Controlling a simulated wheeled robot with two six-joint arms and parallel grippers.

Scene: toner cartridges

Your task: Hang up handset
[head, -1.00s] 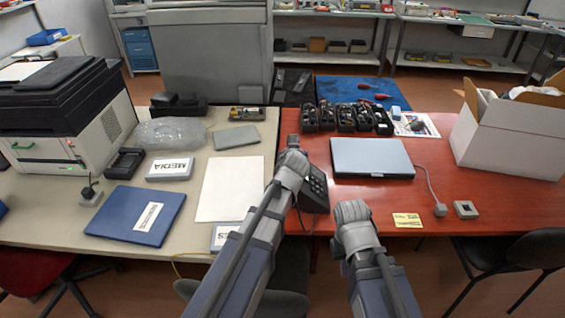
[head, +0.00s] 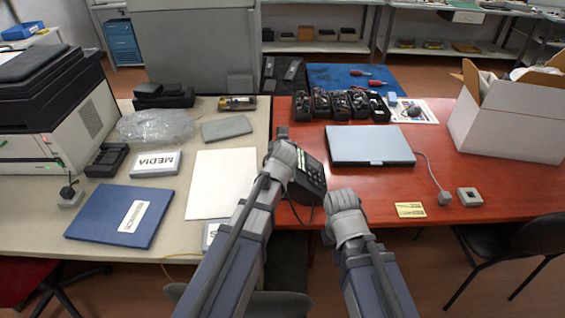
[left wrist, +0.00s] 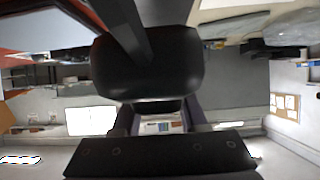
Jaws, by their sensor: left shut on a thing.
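The desk phone (head: 310,178), dark with a keypad, stands on the red table, partly hidden behind my left arm. My left gripper (head: 282,133) is at the phone's upper left in the head view, with its fingers mostly hidden by the wrist. The left wrist view shows a rounded black piece (left wrist: 147,65), likely the handset, held in this gripper. Whether it touches the phone base cannot be seen. My right gripper (head: 345,203) is to the right of the phone, below the laptop, and its fingers are hidden by its wrist.
A closed laptop (head: 370,145) lies behind the phone, with several black cartridges (head: 340,106) beyond. A dark cord (head: 298,214) loops in front of the phone. A white sheet (head: 222,183) lies to the left. A yellow note (head: 410,210) and open white box (head: 507,125) are to the right.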

